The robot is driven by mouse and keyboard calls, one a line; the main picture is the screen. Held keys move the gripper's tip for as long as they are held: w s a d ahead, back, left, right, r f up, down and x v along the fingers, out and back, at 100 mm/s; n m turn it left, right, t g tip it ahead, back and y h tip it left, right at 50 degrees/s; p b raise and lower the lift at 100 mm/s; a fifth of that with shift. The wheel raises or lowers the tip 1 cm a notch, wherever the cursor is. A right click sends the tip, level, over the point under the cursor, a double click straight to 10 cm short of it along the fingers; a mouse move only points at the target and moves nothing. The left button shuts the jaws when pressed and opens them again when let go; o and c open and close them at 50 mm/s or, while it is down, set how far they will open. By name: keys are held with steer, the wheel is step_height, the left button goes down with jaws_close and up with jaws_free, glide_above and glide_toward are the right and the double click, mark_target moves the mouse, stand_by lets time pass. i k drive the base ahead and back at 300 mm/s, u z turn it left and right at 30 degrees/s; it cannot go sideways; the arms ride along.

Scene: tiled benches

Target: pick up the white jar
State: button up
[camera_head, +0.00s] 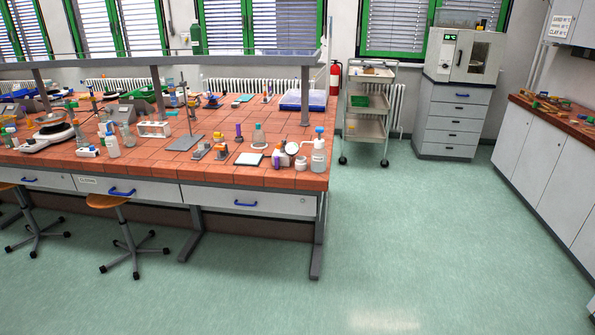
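A small white jar-like object (301,163) stands near the right front corner of the red-tiled bench (220,178). Directly right of it is a taller translucent bottle with a blue top (318,158). My gripper is not in view, and nothing in this view touches the jar.
Glassware and stands crowd the bench's left and middle. Two stools (108,202) stand at its front left. A trolley (366,115), a drawer cabinet (454,118) and a right-hand bench (555,115) stand beyond. The green floor (420,230) right of the bench is clear.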

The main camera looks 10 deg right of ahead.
mark_target(300, 162)
steer(key=z, duration=0.65)
steer(key=k, duration=0.15)
steer(key=u, duration=2.5)
steer(key=i, duration=1.95)
